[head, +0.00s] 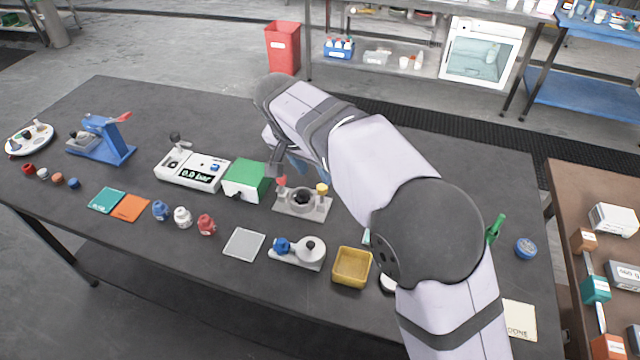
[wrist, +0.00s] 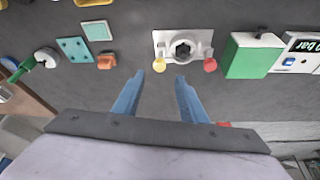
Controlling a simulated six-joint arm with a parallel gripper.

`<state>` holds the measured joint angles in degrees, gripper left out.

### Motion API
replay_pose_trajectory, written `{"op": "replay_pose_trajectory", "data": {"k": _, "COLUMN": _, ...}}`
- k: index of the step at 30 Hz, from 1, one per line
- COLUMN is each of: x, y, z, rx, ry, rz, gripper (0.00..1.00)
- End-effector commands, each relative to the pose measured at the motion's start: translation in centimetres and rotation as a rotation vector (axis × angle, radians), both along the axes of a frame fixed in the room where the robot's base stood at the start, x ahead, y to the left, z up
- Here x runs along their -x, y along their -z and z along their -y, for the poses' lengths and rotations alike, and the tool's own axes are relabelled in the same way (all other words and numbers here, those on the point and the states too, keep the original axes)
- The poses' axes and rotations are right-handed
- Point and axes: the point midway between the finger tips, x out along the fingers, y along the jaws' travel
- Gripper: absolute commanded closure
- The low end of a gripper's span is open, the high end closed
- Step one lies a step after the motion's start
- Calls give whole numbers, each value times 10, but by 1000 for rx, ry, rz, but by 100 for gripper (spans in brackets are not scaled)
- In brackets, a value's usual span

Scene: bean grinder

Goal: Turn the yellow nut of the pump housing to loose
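The pump housing is a pale grey plate with a dark round centre, near the middle of the table in the head view (head: 302,208) and at the top of the wrist view (wrist: 183,36). Its yellow nut (head: 322,188) is on the right side in the head view; in the wrist view the yellow nut (wrist: 159,65) is at the lower left corner. A red nut (wrist: 210,65) is at the other corner. My gripper (wrist: 159,76) is open and empty, with blue fingers apart from the housing. The yellow nut appears between and just beyond the fingertips. In the head view my arm partly hides the fingers.
A green box (head: 247,180) and a white gauge unit (head: 192,170) stand left of the housing. A white base with a blue knob (head: 297,252) and a yellow bin (head: 351,267) sit in front. A grey square pad (head: 244,243) lies at front left.

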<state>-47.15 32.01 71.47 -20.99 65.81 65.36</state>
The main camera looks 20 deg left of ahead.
Motion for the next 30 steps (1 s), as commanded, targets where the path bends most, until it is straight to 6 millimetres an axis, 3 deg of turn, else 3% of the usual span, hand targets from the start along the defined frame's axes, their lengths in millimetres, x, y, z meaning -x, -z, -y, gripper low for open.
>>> {"op": "replay_pose_trajectory", "data": {"k": 5, "x": -4, "y": 8, "z": 2, "rx": 2, "ry": 1, "rz": -1, "gripper": 61}}
{"op": "replay_pose_trajectory", "data": {"k": 19, "x": -24, "y": 58, "z": 6, "rx": 2, "ry": 1, "rz": -3, "gripper": 61}}
{"op": "replay_pose_trajectory", "data": {"k": 30, "x": -28, "y": 68, "z": 7, "rx": 0, "ry": -1, "rz": -1, "gripper": 61}}
